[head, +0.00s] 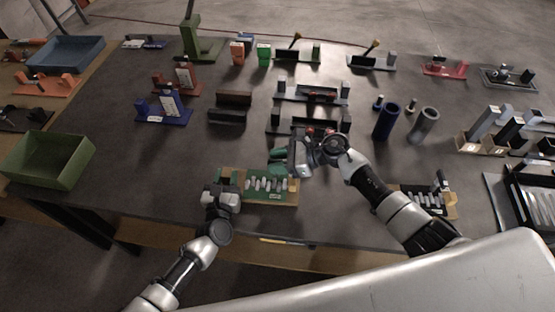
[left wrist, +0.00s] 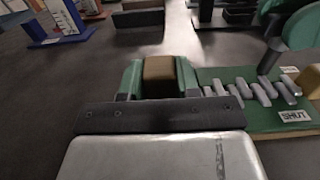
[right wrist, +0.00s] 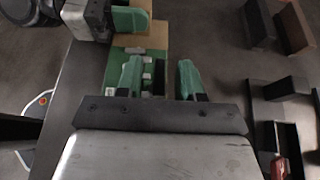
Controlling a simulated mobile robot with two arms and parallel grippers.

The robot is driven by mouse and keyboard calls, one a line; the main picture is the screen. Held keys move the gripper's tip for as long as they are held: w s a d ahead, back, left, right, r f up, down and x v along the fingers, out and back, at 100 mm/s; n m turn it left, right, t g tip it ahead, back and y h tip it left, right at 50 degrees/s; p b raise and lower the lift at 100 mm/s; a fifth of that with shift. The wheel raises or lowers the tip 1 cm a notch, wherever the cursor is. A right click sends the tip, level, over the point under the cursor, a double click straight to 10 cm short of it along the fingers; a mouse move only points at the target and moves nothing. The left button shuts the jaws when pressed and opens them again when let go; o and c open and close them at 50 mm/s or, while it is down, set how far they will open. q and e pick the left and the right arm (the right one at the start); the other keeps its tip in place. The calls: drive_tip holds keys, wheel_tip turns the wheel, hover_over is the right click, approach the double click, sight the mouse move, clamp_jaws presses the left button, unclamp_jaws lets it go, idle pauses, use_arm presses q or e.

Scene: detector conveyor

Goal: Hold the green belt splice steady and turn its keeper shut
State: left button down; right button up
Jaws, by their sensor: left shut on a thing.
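The green belt splice (head: 265,187) lies near the table's front edge, a green plate on a tan board with a row of silver clips. My left gripper (head: 222,190) is shut on the tan block (left wrist: 160,78) at its left end. The left wrist view shows the clips (left wrist: 250,94) and a "SHUT" label (left wrist: 294,116) at front. A grey upright piece (left wrist: 272,52), possibly the keeper, stands behind the clips; its position is unclear. My right gripper (head: 281,161) is open over the splice's back edge. Its green fingertips (right wrist: 160,80) stand apart, with no clear grip on anything.
A green bin (head: 48,160) stands at the left. A black splice (head: 425,198) lies to the right, near my right arm. Dark fixtures (head: 300,121) stand behind the right gripper. Blue and grey cylinders (head: 387,120) stand further right. A pencil-like item (head: 285,241) lies at the front edge.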

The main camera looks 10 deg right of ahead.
clamp_jaws()
drive_tip(key=shift+m+t, duration=0.3)
drive_tip(key=m+t+h, duration=0.2)
drive_tip(key=m+t, duration=0.1)
drive_tip(key=shift+f+t, duration=0.1)
drive_tip(key=shift+t, duration=0.2)
drive_tip(key=m+t+h, duration=0.2)
drive_tip(key=m, duration=0.1)
drive_tip(key=shift+a+m+t+h, duration=0.15)
drive_tip(key=shift+m+t+h, duration=0.25)
drive_tip(key=shift+r+m+t+h, duration=0.2)
drive_tip(key=shift+m+t+h, duration=0.1)
drive_tip(key=shift+m+h, duration=0.5)
unclamp_jaws()
